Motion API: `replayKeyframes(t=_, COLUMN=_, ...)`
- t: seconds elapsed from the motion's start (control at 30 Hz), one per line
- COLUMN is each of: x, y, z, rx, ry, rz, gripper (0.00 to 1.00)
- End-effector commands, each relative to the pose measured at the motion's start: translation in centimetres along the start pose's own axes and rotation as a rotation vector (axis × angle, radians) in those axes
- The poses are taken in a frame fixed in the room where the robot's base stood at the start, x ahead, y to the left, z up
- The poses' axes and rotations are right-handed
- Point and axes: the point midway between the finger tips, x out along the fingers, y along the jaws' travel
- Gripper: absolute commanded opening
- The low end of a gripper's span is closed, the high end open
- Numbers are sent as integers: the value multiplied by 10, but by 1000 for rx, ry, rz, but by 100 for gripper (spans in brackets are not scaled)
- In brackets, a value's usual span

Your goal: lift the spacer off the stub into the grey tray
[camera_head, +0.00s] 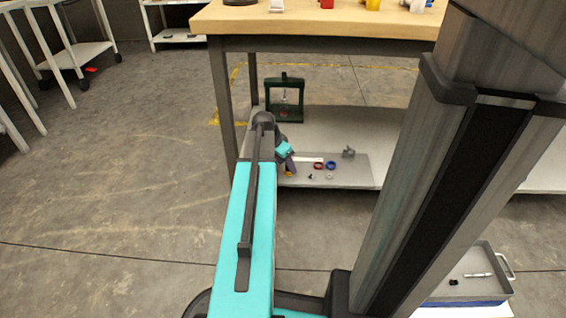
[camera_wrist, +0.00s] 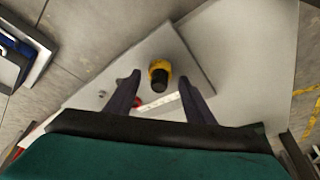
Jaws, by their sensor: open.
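A yellow ring-like spacer (camera_wrist: 158,65) sits at a black stub (camera_wrist: 160,82) in the wrist view, apparently around it. My gripper (camera_wrist: 159,77) is open, with one dark finger on each side of the pair and gaps between. Whether the fingers are at the spacer's height is unclear. In the head view my gripper (camera_head: 286,162) is low at the shelf's left end, with a small bit of yellow (camera_head: 289,174) just below it; the stub is hidden there. A grey tray (camera_head: 485,259) with a handle stands at the lower right, holding small dark and white items.
A dark green frame (camera_head: 285,98) stands behind. The wooden tabletop (camera_head: 310,25) is overhead, with a table leg (camera_head: 222,105) at left.

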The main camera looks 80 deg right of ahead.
Motion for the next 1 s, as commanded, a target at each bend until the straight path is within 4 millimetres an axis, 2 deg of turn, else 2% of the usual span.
replayKeyframes(t=0.03, x=10, y=0, z=1, rx=0, ry=-1, rz=1, gripper=49)
replayKeyframes(t=0.2, x=23, y=0, z=0, rx=0, ry=-1, rz=2, gripper=49)
replayKeyframes(t=0.63, x=27, y=1, z=-1, rx=1, ry=0, rz=1, gripper=49)
replayKeyframes(t=0.67, x=27, y=1, z=-1, rx=1, ry=0, rz=1, gripper=45)
replayKeyframes(t=0.9, x=27, y=1, z=-1, rx=1, ry=0, rz=1, gripper=5)
replayKeyframes(t=1.0, x=27, y=1, z=-1, rx=1, ry=0, rz=1, gripper=5)
